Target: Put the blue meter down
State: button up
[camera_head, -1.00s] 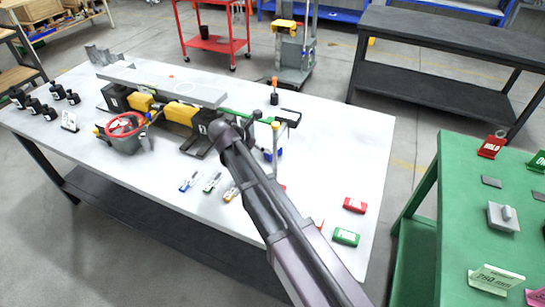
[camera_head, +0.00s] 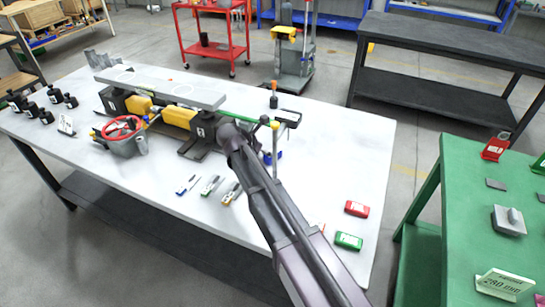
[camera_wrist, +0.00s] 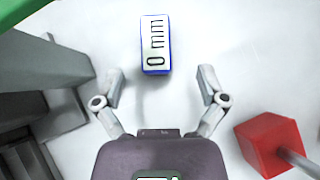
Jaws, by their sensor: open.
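The blue meter (camera_wrist: 155,42) shows in the wrist view, a small block with a white face reading "0 mm" and a blue edge. It is over the white tabletop, beyond my fingertips and roughly centred between their lines. My gripper (camera_wrist: 161,80) is open, its two fingers spread apart with nothing between them. I cannot tell whether the meter rests fully on the table. In the head view a blue piece (camera_head: 277,155) shows beside my arm near a thin post; it is probably the meter, partly hidden. My arm hides the gripper there.
A long grey beam (camera_head: 165,86) lies on black and yellow jacks on the white table (camera_head: 120,165). A red meter (camera_head: 357,209) and a green meter (camera_head: 348,241) lie at right. In the wrist view a red block (camera_wrist: 268,142) with a rod is at right and grey structure (camera_wrist: 50,78) at left.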

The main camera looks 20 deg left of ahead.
jog(key=x, duration=0.1)
jog(key=b+x, duration=0.2)
jog(key=shift+w+a+f, duration=0.1)
jog(key=shift+a+f, duration=0.1)
jog(key=shift+a, duration=0.05)
jog(key=shift+b+x, duration=0.65)
jog(key=shift+x, duration=0.2)
jog(key=shift+r, duration=0.1)
grip_shut()
